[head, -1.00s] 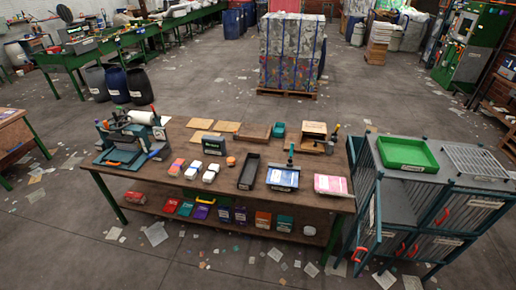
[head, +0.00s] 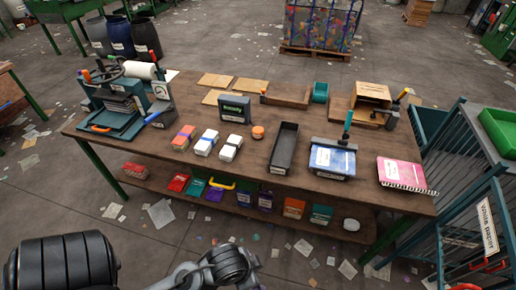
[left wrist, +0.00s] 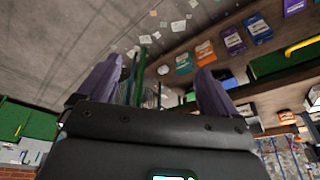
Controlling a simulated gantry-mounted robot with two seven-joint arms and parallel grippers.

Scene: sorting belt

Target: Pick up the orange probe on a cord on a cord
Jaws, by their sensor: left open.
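My right gripper is not in view.
Wrapped packs (head: 207,143) lie left of the orange piece. A lower shelf holds several coloured packs. A metal cage stands right.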

